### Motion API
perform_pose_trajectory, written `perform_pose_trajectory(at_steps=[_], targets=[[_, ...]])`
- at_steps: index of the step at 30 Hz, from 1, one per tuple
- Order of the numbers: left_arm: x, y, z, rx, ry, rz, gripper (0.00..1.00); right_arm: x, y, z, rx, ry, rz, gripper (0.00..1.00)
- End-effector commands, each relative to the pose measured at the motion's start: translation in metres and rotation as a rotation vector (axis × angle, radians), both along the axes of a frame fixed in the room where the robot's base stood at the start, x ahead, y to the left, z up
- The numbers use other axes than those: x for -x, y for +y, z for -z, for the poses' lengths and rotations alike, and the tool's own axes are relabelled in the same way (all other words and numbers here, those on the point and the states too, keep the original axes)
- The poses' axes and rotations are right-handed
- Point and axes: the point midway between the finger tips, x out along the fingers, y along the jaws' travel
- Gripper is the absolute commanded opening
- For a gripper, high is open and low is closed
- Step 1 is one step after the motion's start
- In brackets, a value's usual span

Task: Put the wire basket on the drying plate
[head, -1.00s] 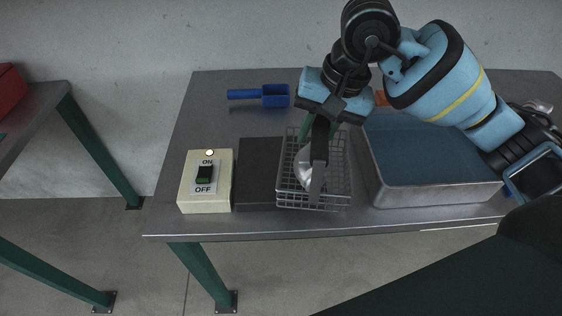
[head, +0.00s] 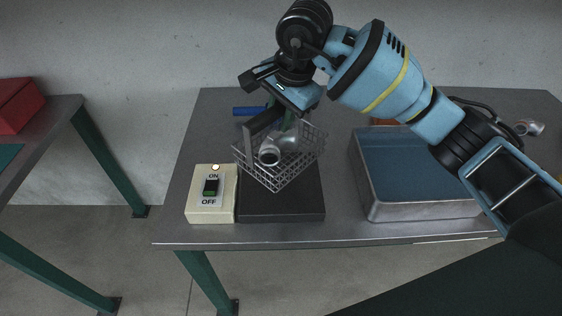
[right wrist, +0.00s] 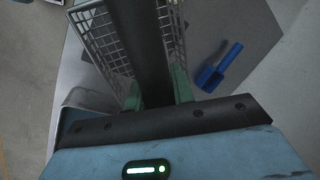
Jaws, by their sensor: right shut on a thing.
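The wire basket (head: 304,160) is a grey mesh basket with a metal pipe elbow (head: 269,155) inside. My right gripper (head: 284,119) is shut on the basket's dark handle (head: 262,121) and holds it turned over the drying plate (head: 282,207). The plate is a flat black slab in front of and below the basket, partly covered by it in the head view. Whether the basket touches the plate is hard to tell. The right wrist view shows the mesh (right wrist: 103,38) and the handle (right wrist: 140,45) between my green fingers. My left gripper is not in view.
A cream switch box (head: 211,195) marked ON and OFF adjoins the plate's left side. A metal tank (head: 372,200) with blue contents stands right. A blue scoop (head: 247,111) lies behind. A metal fitting (head: 529,127) lies at the far right. A red box (head: 17,106) sits on another table.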

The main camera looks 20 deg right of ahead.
Motion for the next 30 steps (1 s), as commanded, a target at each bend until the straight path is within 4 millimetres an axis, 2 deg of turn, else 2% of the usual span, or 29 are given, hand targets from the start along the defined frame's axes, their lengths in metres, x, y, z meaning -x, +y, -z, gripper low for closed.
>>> perform_pose_trajectory(at_steps=[7, 17, 26, 30], targets=[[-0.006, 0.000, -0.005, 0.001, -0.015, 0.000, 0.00, 0.000, 0.000, 0.035, -0.003, -0.004, -0.001, 0.00], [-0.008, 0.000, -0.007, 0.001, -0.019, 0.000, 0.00, 0.000, 0.000, 0.045, -0.003, -0.005, -0.002, 0.00], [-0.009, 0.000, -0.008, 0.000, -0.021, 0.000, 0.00, 0.000, 0.000, 0.077, -0.003, -0.004, -0.001, 0.00], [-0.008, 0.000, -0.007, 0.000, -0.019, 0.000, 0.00, -0.001, 0.000, 0.081, -0.003, -0.006, -0.002, 0.00]])
